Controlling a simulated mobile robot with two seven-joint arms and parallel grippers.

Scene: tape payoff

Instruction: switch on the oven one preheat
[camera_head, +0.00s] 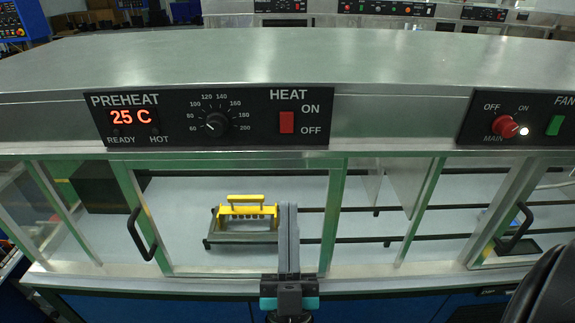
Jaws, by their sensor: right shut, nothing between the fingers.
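The oven's preheat panel (208,118) is black, on the front edge of the steel top. Its red display (134,116) reads 25 C, and the READY and HOT lamps below look dark. A round temperature dial (215,122) has marks from 60 to 200. The red HEAT rocker switch (287,122) sits between HEAT and the ON/OFF labels; I cannot tell which side is pressed. My right gripper (288,207) points up, shut and empty, below the HEAT switch and apart from it. My left gripper is not in view.
A red MAIN knob (505,127) has a lit white lamp beside it, next to a green FAN switch (555,125). Below are framed windows with black handles (141,235). A yellow-handled carriage (245,215) stands behind the glass. A dark shape fills the lower right corner.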

